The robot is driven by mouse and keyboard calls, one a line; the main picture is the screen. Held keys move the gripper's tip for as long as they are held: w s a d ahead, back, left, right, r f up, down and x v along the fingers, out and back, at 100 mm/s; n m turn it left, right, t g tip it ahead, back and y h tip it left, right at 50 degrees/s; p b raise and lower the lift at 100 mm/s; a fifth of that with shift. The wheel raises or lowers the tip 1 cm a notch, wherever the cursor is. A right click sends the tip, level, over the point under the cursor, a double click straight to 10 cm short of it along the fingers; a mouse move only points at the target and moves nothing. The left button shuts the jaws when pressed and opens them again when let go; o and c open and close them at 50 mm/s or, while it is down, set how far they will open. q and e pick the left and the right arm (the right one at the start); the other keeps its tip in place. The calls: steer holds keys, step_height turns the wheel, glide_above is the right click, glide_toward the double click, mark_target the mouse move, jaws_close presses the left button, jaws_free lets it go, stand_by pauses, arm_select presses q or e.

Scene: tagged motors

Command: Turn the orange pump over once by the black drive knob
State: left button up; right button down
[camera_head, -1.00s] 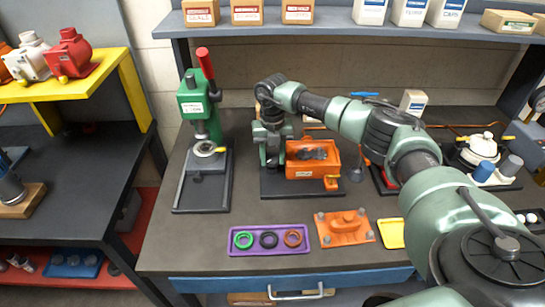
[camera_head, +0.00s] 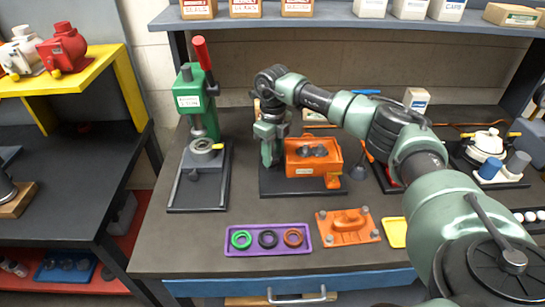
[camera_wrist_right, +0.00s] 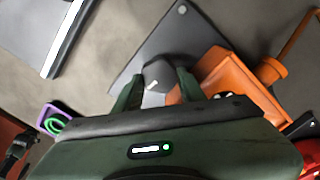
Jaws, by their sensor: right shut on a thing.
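The orange pump (camera_head: 305,166) sits on a dark base plate (camera_head: 285,191) on the bench. It also shows in the right wrist view (camera_wrist_right: 238,82), right of my fingers. The black drive knob (camera_wrist_right: 157,76) is between the fingertips of my right gripper in the right wrist view, with a small white mark on it. My right gripper (camera_head: 268,155) points down at the left end of the pump and is shut on the knob. In the head view the gripper hides the knob. My left gripper is not in view.
A green press (camera_head: 190,95) with a red-handled lever stands left of the pump. A purple tray (camera_head: 230,250) with rings and an orange cover plate (camera_head: 347,240) lie in front. A white-lidded device (camera_head: 487,145) stands at the right. Bare bench lies between press and pump.

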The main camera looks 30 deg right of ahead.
mark_target(273, 156)
steer(key=shift+w+n+b, duration=0.1)
steer(key=shift+n+b, duration=0.4)
steer(key=shift+n, duration=1)
steer(key=shift+r, duration=0.1)
steer(key=c, duration=1.1)
jaws_free()
steer(key=shift+d, duration=0.1)
step_height(273, 156, up, 8)
steer(key=shift+f+b, duration=0.1)
steer(key=shift+b, duration=0.9)
